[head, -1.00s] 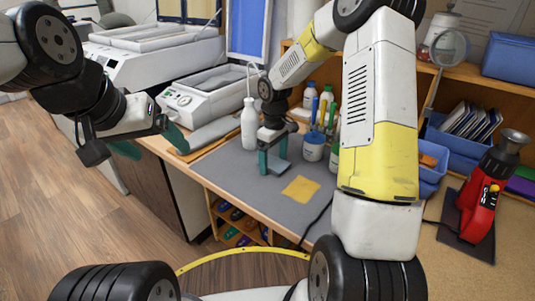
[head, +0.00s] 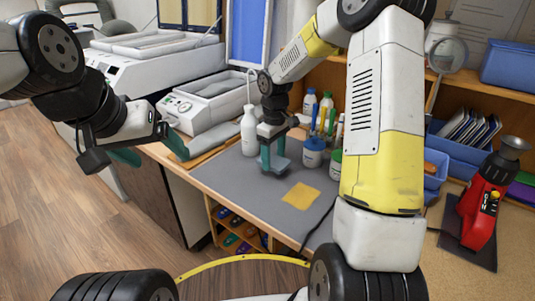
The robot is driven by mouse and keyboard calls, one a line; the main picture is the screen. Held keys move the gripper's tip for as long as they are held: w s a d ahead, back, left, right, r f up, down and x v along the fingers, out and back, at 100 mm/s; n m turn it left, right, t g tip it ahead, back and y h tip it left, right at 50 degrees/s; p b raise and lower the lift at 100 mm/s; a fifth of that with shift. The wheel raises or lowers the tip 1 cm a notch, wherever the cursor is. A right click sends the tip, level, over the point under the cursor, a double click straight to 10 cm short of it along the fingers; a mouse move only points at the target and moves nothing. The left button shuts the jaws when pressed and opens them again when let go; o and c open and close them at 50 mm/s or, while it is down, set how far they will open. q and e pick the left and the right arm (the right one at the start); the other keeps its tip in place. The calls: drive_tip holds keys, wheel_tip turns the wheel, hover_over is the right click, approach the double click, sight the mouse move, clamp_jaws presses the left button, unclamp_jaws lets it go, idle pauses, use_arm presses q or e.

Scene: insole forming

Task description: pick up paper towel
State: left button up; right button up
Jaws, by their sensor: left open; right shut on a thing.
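My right gripper (head: 273,162), with teal fingers, points down over the grey mat in the middle of the view. It is shut on a small pale blue-grey piece that I take for the paper towel (head: 281,168); the fingers hide much of it. A flat yellow square (head: 300,195) lies on the mat in front of this gripper, apart from it. My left gripper (head: 150,148) is open and empty, to the left of the bench's edge, well away from the towel.
A white spouted bottle (head: 249,132) stands just left of my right gripper. White machines (head: 208,100) line the back left. A red tool (head: 483,205) stands at the right.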

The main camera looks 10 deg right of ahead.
drive_tip(key=s+a, duration=0.1)
drive_tip(key=s, duration=0.4)
drive_tip(key=s+a, duration=0.1)
drive_tip(key=s, duration=0.4)
drive_tip(key=s+a+r, duration=0.1)
drive_tip(key=s, duration=0.4)
drive_tip(key=shift+s+r, duration=0.1)
drive_tip(key=shift+s, duration=0.15)
